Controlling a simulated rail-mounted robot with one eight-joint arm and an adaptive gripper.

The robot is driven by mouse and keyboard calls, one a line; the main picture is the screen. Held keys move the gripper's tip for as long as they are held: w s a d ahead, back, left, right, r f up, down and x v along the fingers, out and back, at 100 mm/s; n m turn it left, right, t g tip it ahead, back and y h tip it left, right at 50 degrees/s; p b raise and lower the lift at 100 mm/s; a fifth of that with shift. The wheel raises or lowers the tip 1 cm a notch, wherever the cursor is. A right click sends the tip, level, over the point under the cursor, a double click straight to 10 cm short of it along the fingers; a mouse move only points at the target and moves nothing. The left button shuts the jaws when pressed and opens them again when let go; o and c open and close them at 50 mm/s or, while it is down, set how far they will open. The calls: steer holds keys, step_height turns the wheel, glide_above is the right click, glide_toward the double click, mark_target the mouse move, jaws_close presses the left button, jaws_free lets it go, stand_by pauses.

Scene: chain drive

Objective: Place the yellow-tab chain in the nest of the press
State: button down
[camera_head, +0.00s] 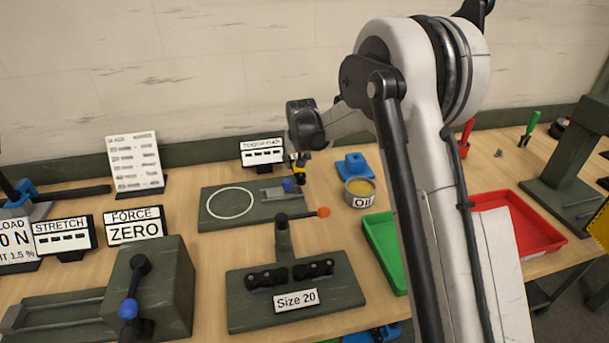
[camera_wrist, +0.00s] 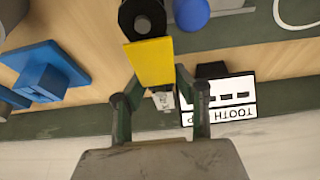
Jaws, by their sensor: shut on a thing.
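My gripper (camera_wrist: 160,82) is shut on the yellow tab (camera_wrist: 150,62) of a black, rolled-up chain (camera_wrist: 143,18) in the wrist view. In the head view, the yellow tab (camera_head: 299,166) shows small beside my gripper, above the back of the bench near the tooth sign; much of the chain is hard to make out there. A dark green upright machine (camera_head: 575,150) at the far right looks like the press. I cannot make out its nest.
A green plate (camera_head: 210,215) with a white ring lies below my gripper. An oil tin (camera_head: 359,198) and blue block (camera_head: 354,165) stand to its right. A Size 20 fixture (camera_head: 340,293) with an orange-knobbed lever is in front. Green (camera_head: 380,238) and red (camera_head: 530,215) trays lie rightward.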

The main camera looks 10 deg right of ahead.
glide_above(309, 181)
step_height(309, 181, down, 3)
steer(key=shift+s, duration=0.15)
steer(key=shift+f+p, duration=0.35)
steer(key=shift+f, duration=1.65)
steer(key=shift+f, duration=0.1)
steer(key=c, duration=1.8)
jaws_free()
steer(key=shift+f, duration=0.1)
steer(key=shift+o, duration=0.8)
